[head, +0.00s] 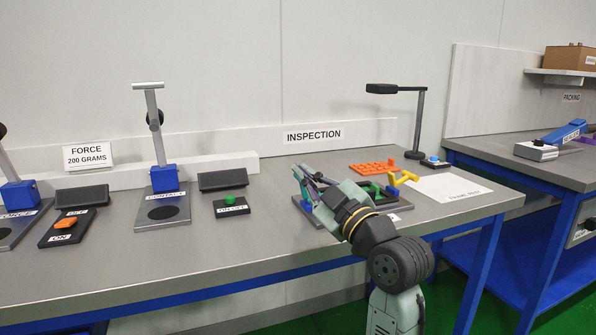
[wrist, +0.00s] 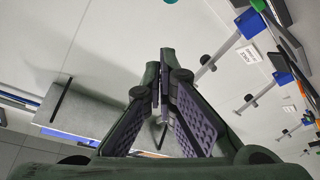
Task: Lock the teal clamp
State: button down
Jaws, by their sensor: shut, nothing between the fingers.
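My gripper (head: 300,174) is over the inspection bench, just above the left side of a dark base plate (head: 315,216); in the wrist view its fingertips (wrist: 161,78) meet, shut and empty. A small teal-green part (head: 308,193) shows just below the fingers and looks like the teal clamp, but my gripper and wrist hide most of it. A teal rounded piece (wrist: 171,2) is cut off at the top edge of the wrist view. I cannot tell the clamp's handle position or whether the fingers touch it.
A yellow clamp-like part (head: 402,178) and green parts (head: 373,189) stand right of my wrist. An orange tray (head: 372,167) lies behind. A black lamp (head: 419,125) rises at the back. A green-button box (head: 230,205) is to the left. Bare bench (head: 205,255) lies in front.

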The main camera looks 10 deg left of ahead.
jog(key=shift+b+v, duration=0.35)
jog(key=shift+v, duration=2.15)
jog(key=shift+r, duration=0.15)
